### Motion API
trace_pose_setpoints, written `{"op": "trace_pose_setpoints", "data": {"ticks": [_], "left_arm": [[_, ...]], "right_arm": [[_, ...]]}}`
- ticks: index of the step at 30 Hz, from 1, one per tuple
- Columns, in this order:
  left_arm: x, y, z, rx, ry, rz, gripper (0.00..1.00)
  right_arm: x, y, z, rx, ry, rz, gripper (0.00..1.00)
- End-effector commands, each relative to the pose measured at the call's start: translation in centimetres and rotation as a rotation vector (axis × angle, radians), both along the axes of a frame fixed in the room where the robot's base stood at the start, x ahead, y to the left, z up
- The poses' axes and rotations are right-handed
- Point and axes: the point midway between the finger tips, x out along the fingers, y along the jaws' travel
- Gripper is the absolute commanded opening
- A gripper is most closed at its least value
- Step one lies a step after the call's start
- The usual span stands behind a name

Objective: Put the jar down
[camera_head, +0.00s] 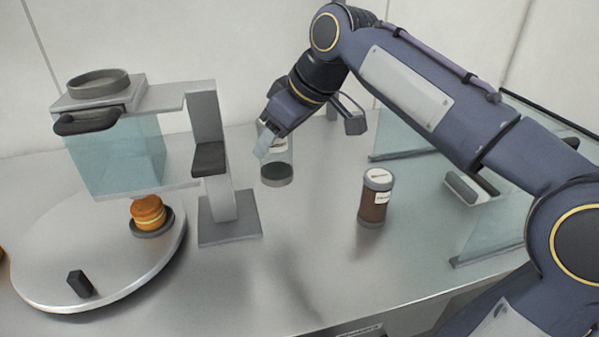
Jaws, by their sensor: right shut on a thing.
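A clear glass jar (277,172) with a dark layer at its bottom is in the middle of the view. My right gripper (267,146) is shut on its upper part, and the fingers and hand hide some of the top. The jar looks nearly upright; I cannot tell for sure whether its base touches the counter (330,270). A second jar (374,200), brown-filled with a pale label and grey lid, stands upright on the counter to the right, apart from the gripper. My left gripper is not in view.
A round turntable (60,255) at the left carries an orange-brown round stack on a dark dish (152,222) and a small black block (80,283). A grey stand (228,228) with a glass hopper (115,160) stands beside it. Glass panels (495,230) are at the right. The front middle counter is clear.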

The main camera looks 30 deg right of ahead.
Motion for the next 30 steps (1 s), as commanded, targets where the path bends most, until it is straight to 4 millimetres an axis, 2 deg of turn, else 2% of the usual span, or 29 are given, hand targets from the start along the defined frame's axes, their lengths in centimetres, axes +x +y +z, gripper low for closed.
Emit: {"op": "trace_pose_setpoints", "data": {"ticks": [10,15,26,30], "left_arm": [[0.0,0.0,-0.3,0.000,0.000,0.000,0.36],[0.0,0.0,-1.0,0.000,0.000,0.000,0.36],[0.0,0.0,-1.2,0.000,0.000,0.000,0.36],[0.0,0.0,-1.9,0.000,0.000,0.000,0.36]], "right_arm": [[4.7,-6.9,-3.8,0.002,0.003,-0.007,0.26],[6.1,-9.0,-7.0,0.001,0.003,-0.004,0.26],[7.4,-10.8,-9.5,0.001,0.001,-0.004,0.26],[7.4,-10.9,-11.8,0.001,0.002,-0.004,0.26]]}}
